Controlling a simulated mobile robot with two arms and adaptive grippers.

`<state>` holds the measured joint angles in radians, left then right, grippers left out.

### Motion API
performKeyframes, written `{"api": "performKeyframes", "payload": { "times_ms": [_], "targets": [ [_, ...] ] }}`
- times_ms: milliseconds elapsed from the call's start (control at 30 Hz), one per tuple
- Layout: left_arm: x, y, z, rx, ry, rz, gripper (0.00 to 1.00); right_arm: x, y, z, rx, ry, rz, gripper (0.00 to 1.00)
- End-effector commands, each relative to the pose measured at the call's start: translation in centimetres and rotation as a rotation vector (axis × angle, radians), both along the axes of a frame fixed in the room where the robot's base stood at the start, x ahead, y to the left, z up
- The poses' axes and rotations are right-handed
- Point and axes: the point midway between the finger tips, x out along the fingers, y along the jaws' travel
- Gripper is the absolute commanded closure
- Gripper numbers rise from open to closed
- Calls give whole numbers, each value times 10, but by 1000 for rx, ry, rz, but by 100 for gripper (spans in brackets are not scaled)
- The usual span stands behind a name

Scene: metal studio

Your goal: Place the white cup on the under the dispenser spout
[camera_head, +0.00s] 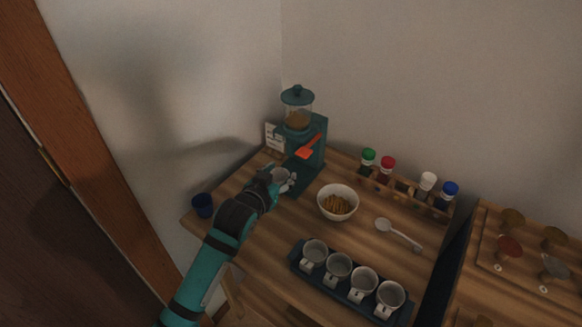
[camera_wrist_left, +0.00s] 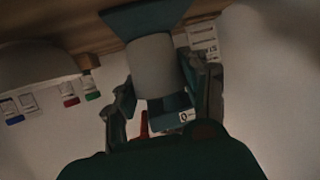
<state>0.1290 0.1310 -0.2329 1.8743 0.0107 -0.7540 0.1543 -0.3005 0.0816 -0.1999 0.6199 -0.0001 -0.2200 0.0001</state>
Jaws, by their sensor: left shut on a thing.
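The dispenser (camera_head: 312,143) is teal with a clear hopper and an orange-red lever (camera_head: 307,149), at the back corner of the table. My left gripper (camera_head: 284,180) is at the front of the dispenser, low over its base, shut on the white cup (camera_head: 280,174). In the left wrist view, which is upside down, the cup (camera_wrist_left: 153,68) sits between both fingers, close to the teal base (camera_wrist_left: 147,15). I cannot tell whether the cup touches the base. The spout is not clearly visible. My right gripper is not in view.
A white bowl of yellowish pieces (camera_head: 337,202) stands right of the gripper, with a spoon (camera_head: 398,233) beyond it. A dark tray (camera_head: 330,287) holds several cups at the front. A blue cup (camera_head: 202,205) is at the left edge. Capped jars (camera_head: 427,184) line the back right.

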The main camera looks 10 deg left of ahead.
Motion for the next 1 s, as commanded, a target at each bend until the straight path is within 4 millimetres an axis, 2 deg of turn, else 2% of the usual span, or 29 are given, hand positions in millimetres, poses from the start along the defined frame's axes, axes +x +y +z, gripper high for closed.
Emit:
{"api": "performKeyframes", "payload": {
  "times_ms": [33, 100, 200, 333, 467, 600, 700, 1000],
  "targets": [
    [16, -3, 2, -1, -3, 0, 75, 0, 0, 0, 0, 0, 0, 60],
    [33, -6, 2, -2, -3, -1, 75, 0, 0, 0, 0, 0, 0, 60],
    [55, -9, 1, 0, -2, 0, 75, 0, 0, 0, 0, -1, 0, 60],
    [71, -12, 0, -1, -1, 0, 75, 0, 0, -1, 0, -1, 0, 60],
    [76, -13, -5, -1, 1, 0, 75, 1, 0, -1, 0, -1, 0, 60],
    [75, -13, -26, 0, 3, 0, 75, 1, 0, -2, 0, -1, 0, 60],
    [75, -13, -34, 0, 1, 0, 75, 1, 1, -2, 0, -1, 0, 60],
    [75, -13, -36, 0, -1, 0, 75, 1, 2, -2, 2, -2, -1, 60]
  ]
}}
